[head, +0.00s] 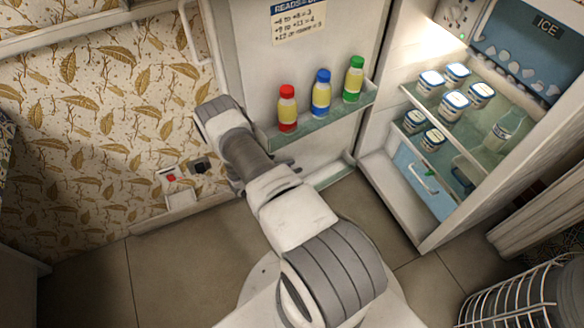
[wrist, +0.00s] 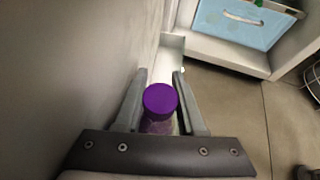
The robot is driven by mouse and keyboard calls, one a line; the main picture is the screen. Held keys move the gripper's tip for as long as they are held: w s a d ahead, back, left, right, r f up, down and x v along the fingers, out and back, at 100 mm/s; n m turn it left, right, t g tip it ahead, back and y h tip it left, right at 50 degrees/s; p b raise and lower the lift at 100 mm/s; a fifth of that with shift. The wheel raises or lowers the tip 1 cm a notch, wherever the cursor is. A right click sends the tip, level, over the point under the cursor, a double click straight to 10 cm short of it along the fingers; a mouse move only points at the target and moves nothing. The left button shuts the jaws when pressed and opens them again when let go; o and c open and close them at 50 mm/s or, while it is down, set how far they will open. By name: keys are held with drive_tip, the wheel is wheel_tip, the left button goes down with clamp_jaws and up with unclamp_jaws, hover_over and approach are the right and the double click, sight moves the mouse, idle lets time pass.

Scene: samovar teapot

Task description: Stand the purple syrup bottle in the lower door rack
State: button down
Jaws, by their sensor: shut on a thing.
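In the wrist view, the purple-capped syrup bottle (wrist: 160,100) is between the two fingers of my gripper (wrist: 160,74), which is shut on it. I see the bottle from above, mostly its cap; its base is hidden. In the head view my arm hides the bottle and most of the gripper beside the open fridge door. The lower door rack (head: 333,171) shows as a pale ledge low on the door, partly behind my arm. A pale end of it shows beyond the fingers in the wrist view (wrist: 172,52). I cannot tell whether the bottle touches the rack.
The upper door rack (head: 367,99) holds bottles with red (head: 287,108), blue (head: 321,94) and green (head: 353,79) caps. The open fridge (head: 400,185) at right has shelves of white-lidded jars and a blue drawer (head: 425,180). A wire basket (head: 510,298) stands front right.

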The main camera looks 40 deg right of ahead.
drive_tip(key=c, duration=0.5)
unclamp_jaws()
drive_tip(key=shift+f, duration=0.15)
drive_tip(key=p+v, duration=0.3)
drive_tip(key=v, duration=0.9)
drive_tip(key=shift+a, duration=0.1)
